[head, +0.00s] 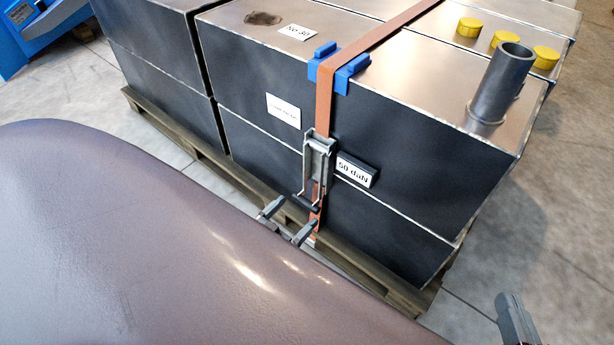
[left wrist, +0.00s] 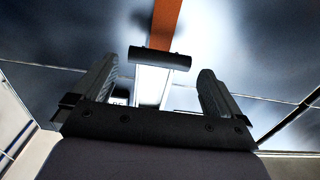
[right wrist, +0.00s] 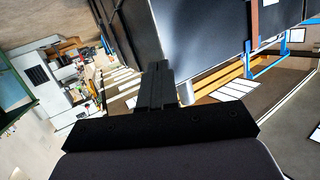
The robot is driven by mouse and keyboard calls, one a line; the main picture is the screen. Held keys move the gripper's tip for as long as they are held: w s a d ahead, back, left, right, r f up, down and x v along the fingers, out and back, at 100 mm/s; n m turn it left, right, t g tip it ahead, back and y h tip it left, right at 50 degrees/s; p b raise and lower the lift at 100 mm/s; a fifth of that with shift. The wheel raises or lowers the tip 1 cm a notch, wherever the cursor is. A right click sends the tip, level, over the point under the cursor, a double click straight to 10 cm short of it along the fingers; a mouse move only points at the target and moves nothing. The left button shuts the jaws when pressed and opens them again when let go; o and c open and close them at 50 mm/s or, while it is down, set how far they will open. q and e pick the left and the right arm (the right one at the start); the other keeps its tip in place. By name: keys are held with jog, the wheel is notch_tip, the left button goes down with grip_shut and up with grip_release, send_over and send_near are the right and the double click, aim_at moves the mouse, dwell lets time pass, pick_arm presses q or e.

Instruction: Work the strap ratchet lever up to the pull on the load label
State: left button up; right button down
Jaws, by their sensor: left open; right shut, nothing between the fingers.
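An orange strap (head: 325,95) runs over the load's top edge and down its dark front. The grey metal ratchet (head: 319,158) sits on the strap, its lever with a black grip bar (head: 305,201) hanging at the lower end. The load label (head: 357,171), reading "50 daN", is right of the ratchet. My left gripper (head: 287,220) is open just below and in front of the grip bar. In the left wrist view the grip bar (left wrist: 160,59) lies across the gap near the fingertips, not clasped. My right gripper (head: 515,318) is shut and empty, low at the right, away from the strap.
The dark boxes stand on a wooden pallet (head: 390,288). Blue edge protectors (head: 350,73) sit under the strap at the top edge. Yellow caps (head: 507,40) and an upright grey pipe (head: 501,80) are on top. The floor (head: 565,200) at the right is clear.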

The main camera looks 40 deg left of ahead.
aim_at(304, 206)
pick_arm(q)
jog(key=w, duration=0.2)
jog(key=w+b, duration=0.1)
jog(key=w, duration=0.1)
jog(key=shift+d+f, duration=0.15)
jog(key=shift+d, duration=0.05)
jog(key=shift+w, duration=0.55)
pick_arm(e)
jog(key=shift+s+d+r+n+t, duration=0.1)
jog(key=shift+s+d+n+t, duration=0.15)
jog(key=shift+d+t, duration=0.25)
